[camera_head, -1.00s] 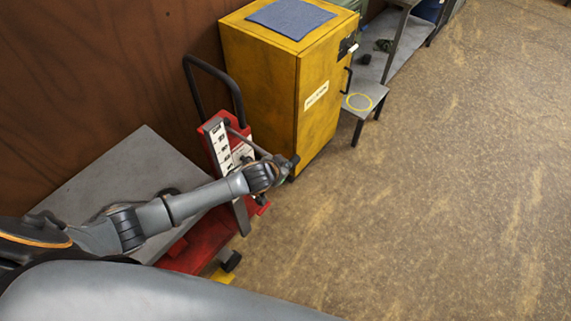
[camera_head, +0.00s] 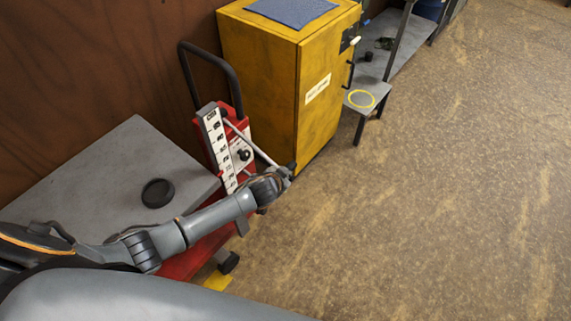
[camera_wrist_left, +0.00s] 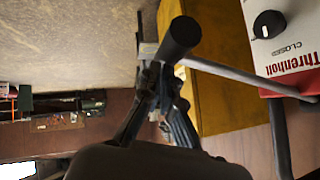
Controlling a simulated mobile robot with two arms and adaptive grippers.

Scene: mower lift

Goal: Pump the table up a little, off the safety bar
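The red lift (camera_head: 234,128) stands beside the yellow cabinet, with a black push handle, a white marked scale strip and a black knob (camera_head: 243,155) on a white plate. In the left wrist view the knob (camera_wrist_left: 269,24) is beside the word "CLOSED". A thin grey pump lever (camera_head: 250,143) slants down to the right from the lift and ends in a black grip (camera_wrist_left: 180,38). My left gripper (camera_wrist_left: 158,72) is closed around the lever's grip end. The grey table (camera_head: 100,170) is low and level; its safety bar cannot be made out. My right gripper is out of view.
A black round puck (camera_head: 157,193) lies on the table. The yellow cabinet (camera_head: 275,85) stands close behind the lever, with a small grey step (camera_head: 366,97) to its right. A yellow floor mark (camera_head: 218,281) shows by the lift's wheel. Open floor lies to the right.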

